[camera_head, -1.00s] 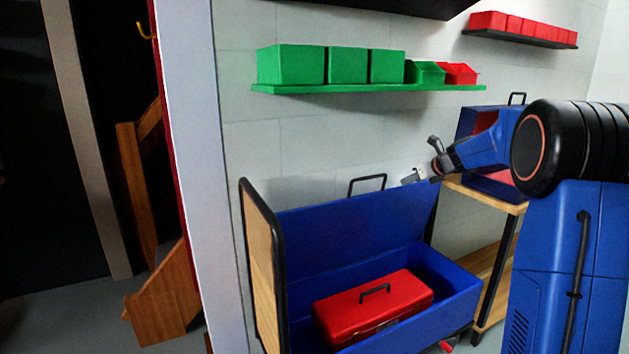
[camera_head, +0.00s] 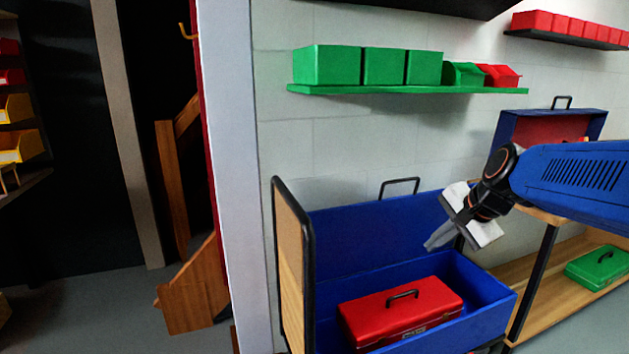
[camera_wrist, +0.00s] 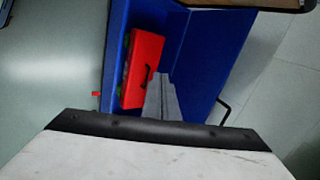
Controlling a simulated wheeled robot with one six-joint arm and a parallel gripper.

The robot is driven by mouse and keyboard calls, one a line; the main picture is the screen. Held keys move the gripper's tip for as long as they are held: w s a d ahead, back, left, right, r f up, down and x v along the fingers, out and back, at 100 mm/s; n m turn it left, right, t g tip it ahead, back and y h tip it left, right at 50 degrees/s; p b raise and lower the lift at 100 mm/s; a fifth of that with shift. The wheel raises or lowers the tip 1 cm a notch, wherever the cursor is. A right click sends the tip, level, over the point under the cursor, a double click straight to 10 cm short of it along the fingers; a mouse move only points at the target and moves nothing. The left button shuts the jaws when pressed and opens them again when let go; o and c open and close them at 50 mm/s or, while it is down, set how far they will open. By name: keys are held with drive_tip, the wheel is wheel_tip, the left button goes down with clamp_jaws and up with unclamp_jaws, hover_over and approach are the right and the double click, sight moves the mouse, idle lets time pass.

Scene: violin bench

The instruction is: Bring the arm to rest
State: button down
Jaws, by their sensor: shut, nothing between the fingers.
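My gripper (camera_head: 436,240) hangs at the end of my blue arm, on the right side of the head view. Its fingers point down and left, above the right part of an open blue chest (camera_head: 370,236). The fingers are together with nothing between them. In the wrist view my gripper's fingers (camera_wrist: 161,88) show in front of the blue chest (camera_wrist: 213,50) and beside a red toolbox (camera_wrist: 142,68). The red toolbox (camera_head: 402,312) lies inside the chest in the head view, apart from the gripper.
A wooden bench (camera_head: 545,273) stands right of the chest, with an open blue case (camera_head: 552,125) on top and a green toolbox (camera_head: 597,266) below. A green shelf (camera_head: 400,89) with bins is on the wall. A white post (camera_head: 230,180) stands left.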

drive_tip(key=s+f+n+h, duration=0.1)
drive_tip(key=s+f+n, duration=0.2)
drive_tip(key=s, duration=0.5)
drive_tip(key=s+f+n+g+h, duration=0.1)
drive_tip(key=s+f+n, duration=0.2)
drive_tip(key=s+n, duration=0.2)
drive_tip(key=s+d+f+n+h, duration=0.1)
drive_tip(key=s+f+n, duration=0.3)
drive_tip(key=s, duration=0.6)
drive_tip(key=shift+s, duration=0.4)
